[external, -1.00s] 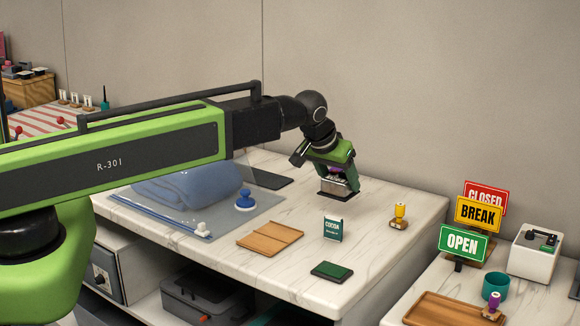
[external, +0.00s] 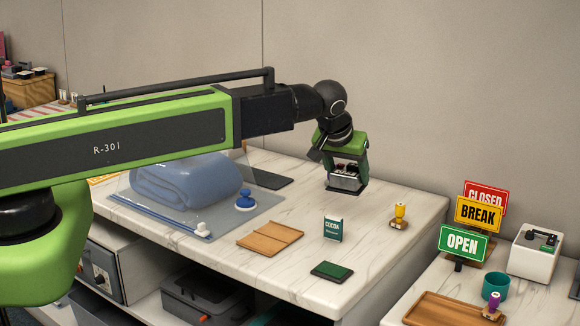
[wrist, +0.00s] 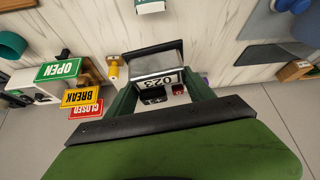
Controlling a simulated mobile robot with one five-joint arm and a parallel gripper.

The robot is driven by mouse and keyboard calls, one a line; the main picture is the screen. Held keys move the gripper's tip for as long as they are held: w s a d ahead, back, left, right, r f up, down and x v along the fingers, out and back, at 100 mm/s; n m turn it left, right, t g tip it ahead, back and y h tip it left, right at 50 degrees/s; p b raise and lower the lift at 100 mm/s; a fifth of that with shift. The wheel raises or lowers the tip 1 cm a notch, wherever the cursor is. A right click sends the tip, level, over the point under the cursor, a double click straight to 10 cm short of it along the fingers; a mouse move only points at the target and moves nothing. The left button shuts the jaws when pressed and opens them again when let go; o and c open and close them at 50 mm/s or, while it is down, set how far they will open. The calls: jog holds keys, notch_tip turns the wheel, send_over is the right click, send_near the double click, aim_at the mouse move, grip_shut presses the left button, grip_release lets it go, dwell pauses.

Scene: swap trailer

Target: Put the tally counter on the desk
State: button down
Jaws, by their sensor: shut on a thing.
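The tally counter (external: 345,182) is a small silvery box with dark and red parts on top. In the wrist view its face (wrist: 158,80) shows the digits 023 upside down. My gripper (external: 347,177) is shut on it, with the jaws on either side, and points down over the right rear of the marble-topped desk (external: 300,205). In the external view I cannot tell for sure how far its underside is from the desk top. Part of the counter is hidden by the jaws.
A cocoa box (external: 333,228), a wooden tray (external: 270,236), a green pad (external: 332,270) and a yellow-handled stamp (external: 399,216) stand nearby. Signs (external: 463,243) stand on the right-hand table.

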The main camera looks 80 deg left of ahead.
jog(key=w+d+f+m+b, duration=0.1)
jog(key=w+d+f+b, duration=0.2)
jog(key=w+d, duration=0.45)
jog(key=w+d+f+b, duration=0.2)
jog(key=w+d, duration=0.2)
jog(key=d, duration=0.6)
jog(key=w+d+f+m+b, duration=0.1)
jog(key=w+d+f+b, duration=0.2)
jog(key=w+d, duration=0.45)
jog(key=shift+t+h, duration=0.4)
jog(key=w+a+f+b, duration=0.1)
jog(key=a+f+b, duration=0.1)
jog(key=a, duration=0.1)
jog(key=a+f+b, duration=0.2)
jog(key=a, duration=0.1)
jog(key=w+a+f+b, duration=0.1)
jog(key=a+f+b, duration=0.1)
jog(key=a, duration=0.1)
jog(key=shift+w+f+b, duration=0.3)
jog(key=shift+w+f, duration=0.05)
jog(key=shift+f, duration=0.05)
jog(key=shift+a, duration=0.2)
notch_tip(320, 180, down, 4)
jog(key=b, duration=0.4)
jog(key=shift+f, duration=0.2)
jog(key=shift+r, duration=0.25)
jog(key=shift+f, duration=0.2)
jog(key=shift+c, duration=1.9)
grip_release()
jog(key=shift+r, duration=0.1)
